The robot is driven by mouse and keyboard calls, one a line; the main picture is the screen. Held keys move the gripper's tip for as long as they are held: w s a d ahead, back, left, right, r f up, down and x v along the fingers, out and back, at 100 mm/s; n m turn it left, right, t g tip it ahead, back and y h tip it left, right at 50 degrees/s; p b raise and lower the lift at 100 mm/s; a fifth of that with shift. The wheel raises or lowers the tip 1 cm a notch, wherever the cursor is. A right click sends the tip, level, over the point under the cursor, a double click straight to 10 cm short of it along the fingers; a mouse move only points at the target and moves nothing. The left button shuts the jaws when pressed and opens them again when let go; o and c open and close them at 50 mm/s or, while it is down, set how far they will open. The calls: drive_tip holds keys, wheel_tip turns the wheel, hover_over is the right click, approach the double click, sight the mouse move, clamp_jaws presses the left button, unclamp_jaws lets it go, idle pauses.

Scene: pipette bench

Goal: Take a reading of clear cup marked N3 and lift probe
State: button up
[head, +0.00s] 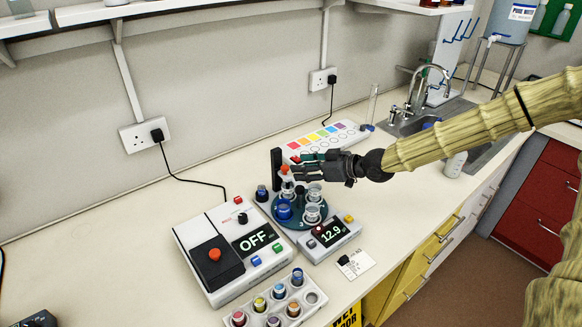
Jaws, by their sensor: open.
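Several small cups stand on a round dark teal plate (297,226). Clear cups stand at its right (315,190) and front right (312,213), and a blue one (284,209) at its front left. I cannot read any N3 mark. Another cup (287,191) stands at the back left, below a red-topped piece (286,170) beside a black upright post (276,168); this piece may be the probe. My gripper (297,172) reaches in from the right, over the plate's back edge near the red top. It is open; I cannot tell whether it touches the red top.
A small meter (329,238) reading 12.9 stands at the plate's front right. A white device (222,262) showing OFF is to the left. A sink (440,120) lies at the right.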

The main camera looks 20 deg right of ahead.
sight(287, 167)
drive_tip(key=p+x, duration=0.1)
drive_tip(key=x, duration=0.2)
drive_tip(key=shift+w+a+f, duration=0.1)
drive_tip(key=shift+w+a, duration=0.1)
drive_tip(key=shift+a, duration=0.4)
drive_tip(key=shift+w+a+f, duration=0.1)
drive_tip(key=shift+w+a, duration=0.05)
drive_tip(key=shift+w, duration=0.1)
clamp_jaws()
